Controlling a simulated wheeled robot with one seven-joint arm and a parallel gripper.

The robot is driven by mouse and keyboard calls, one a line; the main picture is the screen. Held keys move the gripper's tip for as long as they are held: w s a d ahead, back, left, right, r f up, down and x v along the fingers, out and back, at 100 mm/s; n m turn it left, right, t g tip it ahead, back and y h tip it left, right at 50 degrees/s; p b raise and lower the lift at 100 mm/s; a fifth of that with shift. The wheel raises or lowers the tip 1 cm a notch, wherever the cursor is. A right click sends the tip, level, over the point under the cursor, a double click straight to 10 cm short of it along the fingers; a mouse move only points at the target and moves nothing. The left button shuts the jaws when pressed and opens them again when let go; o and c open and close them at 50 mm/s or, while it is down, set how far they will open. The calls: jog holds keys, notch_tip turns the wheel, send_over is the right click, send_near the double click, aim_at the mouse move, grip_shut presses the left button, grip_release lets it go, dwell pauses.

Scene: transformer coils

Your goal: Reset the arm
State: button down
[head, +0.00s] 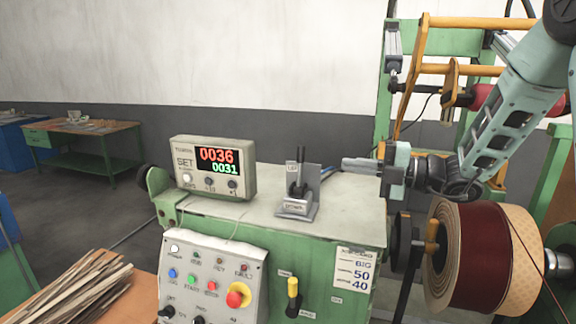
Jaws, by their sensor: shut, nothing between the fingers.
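My arm (510,115) reaches in from the upper right. My gripper (348,163) points left above the right end of the green machine's pale top. Its fingers are together with nothing between them. It is right of the small lever box (297,207) and appears apart from it. The lever on that box stands upright.
A counter box (214,167) reading 0036 and 0031 stands on the machine top (255,205). A control panel (210,280) with a red knob is in front. A dark red coil (480,255) is at the lower right, below my arm. Wooden strips (75,285) lie lower left.

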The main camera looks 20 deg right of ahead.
jog(key=s+a+f+n+g+h+b, duration=0.25)
jog(key=s+a+f+n+g, duration=0.4)
jog(key=s+a+n, duration=0.35)
jog(key=s+a+f+n+g+h+b, duration=0.1)
jog(key=s+a+f+n+g+b, duration=0.3)
jog(key=s+a+n+g, duration=0.55)
jog(key=s+f+n+t+h+b, duration=0.2)
jog(key=s+f+n+h, duration=0.2)
jog(key=n, duration=1.2)
jog(key=s+d+f+n+t+h+b, duration=0.1)
jog(key=s+f+n+h, duration=0.4)
jog(key=n, duration=1.1)
notch_tip(320, 180, down, 3)
jog(key=shift+s+r+n+t+h+b, duration=0.2)
jog(key=shift+n+t+h+b, duration=0.25)
jog(key=shift+t, duration=0.55)
jog(key=shift+d, duration=0.1)
